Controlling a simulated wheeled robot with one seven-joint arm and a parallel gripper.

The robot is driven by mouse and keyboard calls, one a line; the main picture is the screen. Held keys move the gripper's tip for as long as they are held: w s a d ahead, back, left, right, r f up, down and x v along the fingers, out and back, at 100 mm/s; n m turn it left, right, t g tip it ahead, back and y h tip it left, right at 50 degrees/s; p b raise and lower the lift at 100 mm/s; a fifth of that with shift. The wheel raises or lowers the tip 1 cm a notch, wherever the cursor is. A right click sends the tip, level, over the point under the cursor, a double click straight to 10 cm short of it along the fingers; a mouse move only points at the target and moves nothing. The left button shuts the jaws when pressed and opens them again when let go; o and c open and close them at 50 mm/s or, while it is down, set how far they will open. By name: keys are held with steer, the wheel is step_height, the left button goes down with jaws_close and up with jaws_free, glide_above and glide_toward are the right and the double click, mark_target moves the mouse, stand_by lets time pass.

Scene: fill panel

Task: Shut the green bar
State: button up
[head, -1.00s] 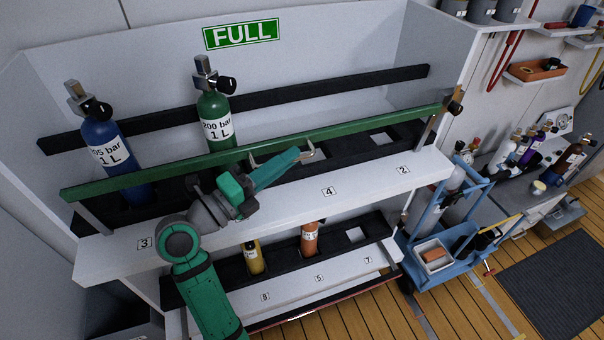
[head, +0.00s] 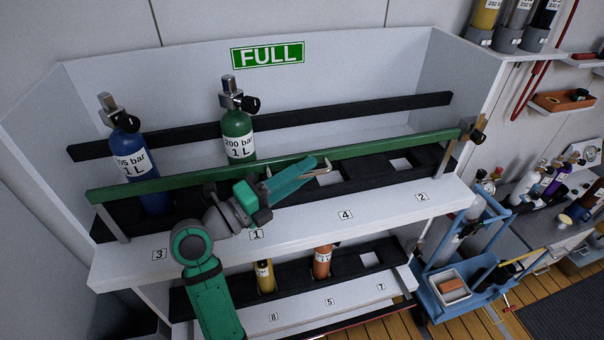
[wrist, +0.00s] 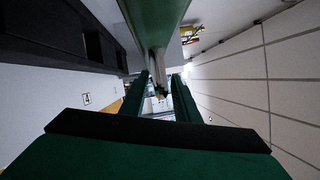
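The green bar (head: 370,149) runs across the front of the upper shelf, in front of the cylinders. It lies level between a left post (head: 111,222) and a right post (head: 446,157). A dark fitting (head: 473,130) is at its right end; I cannot tell whether it is latched. My gripper (head: 318,168) is just in front of the bar, right of the green cylinder, pointing right. In the wrist view, the bar (wrist: 155,18) runs from the top towards the gap between my two fingers (wrist: 162,88). The fingers are apart. Contact with the bar is unclear.
A blue cylinder (head: 127,150) and a green cylinder (head: 238,135) stand behind the bar. A yellow (head: 265,277) and an orange cylinder (head: 322,262) stand on the lower shelf. A blue trolley (head: 455,300) is at the right. Side walls enclose the upper shelf.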

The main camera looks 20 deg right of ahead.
steer(key=v, duration=1)
steer(key=shift+a, duration=0.4)
steer(key=shift+s+f, duration=0.1)
steer(key=shift+s, duration=0.1)
steer(key=s+f+n+t+h, duration=0.4)
steer(key=s+n+t, duration=0.6)
steer(key=s+n, duration=0.1)
steer(key=s+a+f+n+y, duration=0.5)
steer(key=s+f+n+y, duration=0.5)
steer(key=f+n+y, duration=0.1)
steer(key=s+a+f+n+t+y, duration=0.1)
steer(key=s+a+f+n+y, duration=0.4)
steer(key=s+f+n+y, duration=0.5)
step_height(320, 180, down, 3)
steer(key=n+y, duration=0.2)
steer(key=n, duration=0.2)
steer(key=shift+s+f+n, duration=0.2)
steer(key=shift+f+n, duration=0.05)
steer(key=shift+n, duration=0.05)
